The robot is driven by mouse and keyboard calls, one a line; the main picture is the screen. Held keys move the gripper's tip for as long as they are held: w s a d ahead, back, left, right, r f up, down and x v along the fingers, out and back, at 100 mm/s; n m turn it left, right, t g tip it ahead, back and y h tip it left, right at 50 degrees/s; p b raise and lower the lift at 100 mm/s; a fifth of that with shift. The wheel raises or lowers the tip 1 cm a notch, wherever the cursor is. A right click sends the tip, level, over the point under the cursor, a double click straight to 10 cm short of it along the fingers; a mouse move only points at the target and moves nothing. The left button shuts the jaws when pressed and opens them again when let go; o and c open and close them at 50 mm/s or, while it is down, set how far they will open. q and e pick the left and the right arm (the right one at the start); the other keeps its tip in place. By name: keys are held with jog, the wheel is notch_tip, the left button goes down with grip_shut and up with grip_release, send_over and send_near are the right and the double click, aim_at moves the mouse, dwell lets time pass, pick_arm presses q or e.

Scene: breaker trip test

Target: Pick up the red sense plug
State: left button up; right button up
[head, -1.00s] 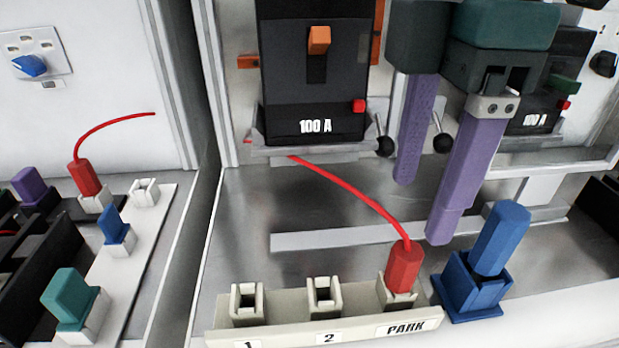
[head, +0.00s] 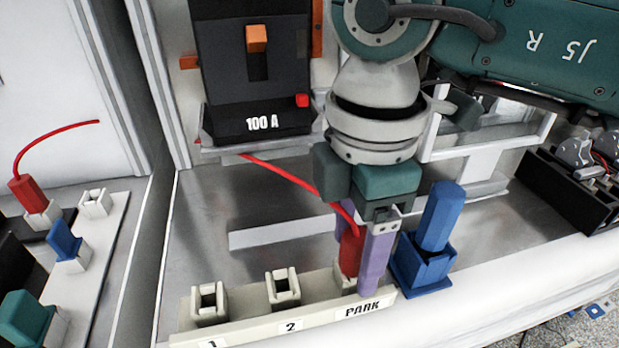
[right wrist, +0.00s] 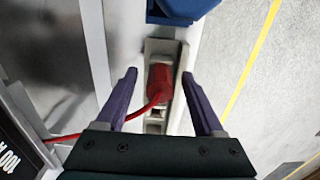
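The red sense plug (head: 350,250) stands in the PARK socket at the right end of the cream strip (head: 240,316). Its red cable runs up and left toward the 100 A breaker. My right gripper (head: 358,265) is over the plug, one purple finger on each side. The right wrist view shows the plug (right wrist: 160,84) between the open fingers (right wrist: 163,100), with a gap on both sides. In the head view the near finger partly covers the plug. My left gripper is not in view.
A blue plug in a blue holder (head: 428,262) stands close to the right of the PARK socket. Sockets 1 (head: 209,304) and 2 (head: 283,288) are empty. The 100 A breaker (head: 254,75) is behind. Another red plug (head: 27,193) stands on the left panel.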

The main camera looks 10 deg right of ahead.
jog(key=c, duration=1)
grip_shut()
jog(key=shift+r, duration=0.15)
